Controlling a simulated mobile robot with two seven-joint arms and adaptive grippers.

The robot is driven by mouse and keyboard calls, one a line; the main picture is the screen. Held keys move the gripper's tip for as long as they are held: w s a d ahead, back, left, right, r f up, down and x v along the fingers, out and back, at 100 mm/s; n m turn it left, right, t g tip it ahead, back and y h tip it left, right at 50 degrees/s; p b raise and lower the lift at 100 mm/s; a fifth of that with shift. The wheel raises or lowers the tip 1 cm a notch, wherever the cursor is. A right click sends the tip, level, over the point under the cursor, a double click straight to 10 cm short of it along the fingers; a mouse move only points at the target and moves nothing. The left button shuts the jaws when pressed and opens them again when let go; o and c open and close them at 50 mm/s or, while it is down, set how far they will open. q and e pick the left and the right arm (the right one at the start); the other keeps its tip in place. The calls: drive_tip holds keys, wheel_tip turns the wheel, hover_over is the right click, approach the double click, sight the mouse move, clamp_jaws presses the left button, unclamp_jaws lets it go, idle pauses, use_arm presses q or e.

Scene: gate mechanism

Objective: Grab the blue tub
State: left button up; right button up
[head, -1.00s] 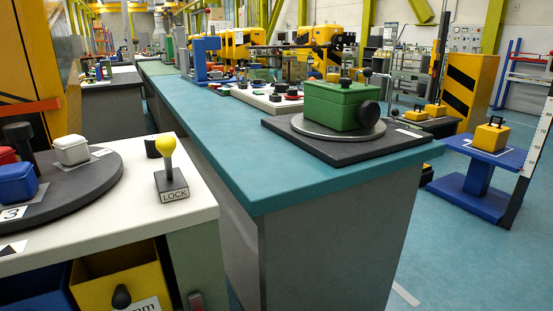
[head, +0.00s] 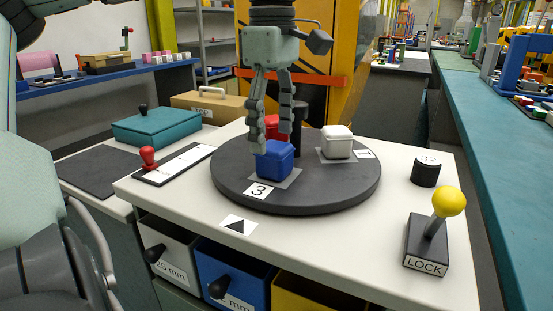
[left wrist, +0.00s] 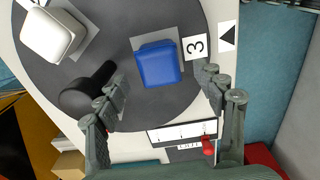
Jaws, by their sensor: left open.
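The blue tub (head: 274,160) sits on the front of a dark round turntable (head: 340,190), on a grey square beside a "3" label. In the left wrist view the blue tub (left wrist: 158,64) lies ahead of the fingers, with clear space around it. My left gripper (head: 270,120) points down above and just behind the tub, its fingers apart. In the left wrist view the left gripper (left wrist: 162,98) is open and empty. In the head view the fingers partly hide a red tub (head: 271,127). My right gripper is not in view.
A white tub (head: 336,142) stands on the turntable at right. A black post (head: 300,122) rises at its centre. A yellow-knobbed LOCK lever (head: 448,204) and black cylinder (head: 426,172) stand right. A red-knobbed slider (head: 149,156) lies left. Drawers (head: 235,278) are below.

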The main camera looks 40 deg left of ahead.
sight(274, 145)
use_arm(q)
wheel_tip(274, 145, down, 4)
drive_tip(key=shift+w+d+r, duration=0.1)
drive_tip(key=shift+r, duration=0.1)
drive_tip(key=c, duration=1.3)
